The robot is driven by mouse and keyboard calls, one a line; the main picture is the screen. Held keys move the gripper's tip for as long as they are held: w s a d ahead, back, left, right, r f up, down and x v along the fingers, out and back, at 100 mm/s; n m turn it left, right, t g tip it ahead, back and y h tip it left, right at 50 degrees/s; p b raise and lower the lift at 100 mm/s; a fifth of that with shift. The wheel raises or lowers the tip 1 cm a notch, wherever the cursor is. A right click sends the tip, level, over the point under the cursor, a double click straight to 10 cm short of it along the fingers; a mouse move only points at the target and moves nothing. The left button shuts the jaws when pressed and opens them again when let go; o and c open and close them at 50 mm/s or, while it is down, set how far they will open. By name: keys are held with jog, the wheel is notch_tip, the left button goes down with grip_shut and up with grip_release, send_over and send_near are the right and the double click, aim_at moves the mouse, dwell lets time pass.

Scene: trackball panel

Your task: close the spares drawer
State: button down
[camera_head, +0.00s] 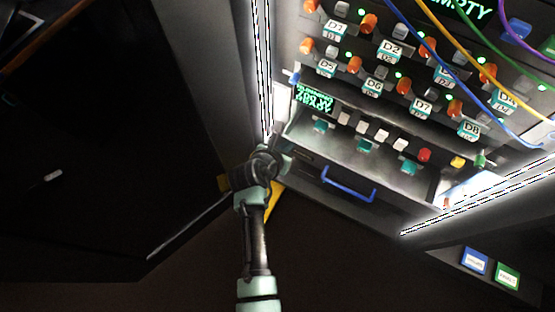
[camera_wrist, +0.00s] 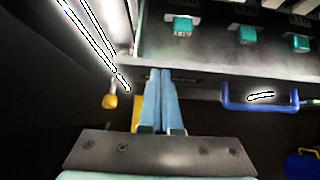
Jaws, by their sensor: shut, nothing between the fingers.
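The dark drawer front (camera_head: 375,199) with a blue bar handle (camera_head: 348,185) lies below the control panel. The handle also shows in the wrist view (camera_wrist: 260,104), right of my gripper. My gripper (camera_wrist: 162,72) is shut and empty, its pale blue fingers side by side. Its tips overlap the left part of the drawer front in the wrist view; I cannot tell whether they touch it. In the head view my arm reaches up to the drawer's left end, and the fingertips are hard to make out. How far the drawer stands out is unclear.
Above the drawer is a ledge with teal, white, red and yellow controls (camera_head: 366,143). Orange knobs and hanging cables fill the panel above. A bright light strip (camera_head: 264,70) runs left of it. A yellow-tipped part (camera_wrist: 110,101) is close left of my fingers.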

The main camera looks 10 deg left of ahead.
jog(key=w, duration=0.2)
jog(key=w+d, duration=0.1)
jog(key=w, duration=0.1)
jog(key=w+d+b, duration=0.1)
jog(key=w, duration=0.2)
jog(key=shift+d, duration=0.2)
